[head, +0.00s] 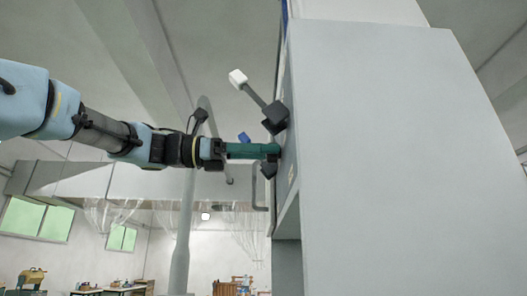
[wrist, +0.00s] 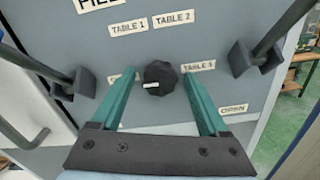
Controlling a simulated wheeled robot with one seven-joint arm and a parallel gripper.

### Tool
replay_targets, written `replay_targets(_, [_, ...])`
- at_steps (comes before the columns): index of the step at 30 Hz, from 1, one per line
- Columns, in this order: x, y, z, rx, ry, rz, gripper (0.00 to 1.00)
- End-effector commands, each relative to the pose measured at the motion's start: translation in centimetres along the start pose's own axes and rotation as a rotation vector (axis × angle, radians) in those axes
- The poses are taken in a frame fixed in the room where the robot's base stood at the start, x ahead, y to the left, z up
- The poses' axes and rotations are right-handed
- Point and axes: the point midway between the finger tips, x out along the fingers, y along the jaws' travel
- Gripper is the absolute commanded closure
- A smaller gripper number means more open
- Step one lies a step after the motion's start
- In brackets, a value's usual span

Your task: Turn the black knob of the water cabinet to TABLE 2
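The black knob (wrist: 160,76) is on the grey panel of the cabinet in the wrist view. Its white mark sits at its lower left and points roughly left, toward a label (wrist: 122,78) partly hidden by my left finger. The TABLE 2 label (wrist: 173,19) is above the knob, slightly right. TABLE 1 (wrist: 128,27) is above left, and TABLE 3 (wrist: 199,66) is right. My gripper (wrist: 158,78) is open, its green fingers on either side of the knob with visible gaps. In the head view my gripper (head: 274,150) reaches the panel edge-on; the knob is hidden there.
Black lever mounts flank the knob left (wrist: 84,84) and right (wrist: 243,57). The big grey cabinet (head: 390,130) fills the right.

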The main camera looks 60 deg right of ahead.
Motion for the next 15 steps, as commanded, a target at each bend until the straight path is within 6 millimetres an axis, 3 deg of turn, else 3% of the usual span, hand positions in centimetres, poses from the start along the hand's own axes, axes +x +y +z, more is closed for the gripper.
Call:
replay_targets(2, [-0.01,0.00,0.01,0.000,0.000,0.000,0.33])
replay_targets(15, [-0.03,0.00,0.01,0.000,0.000,0.000,0.82])
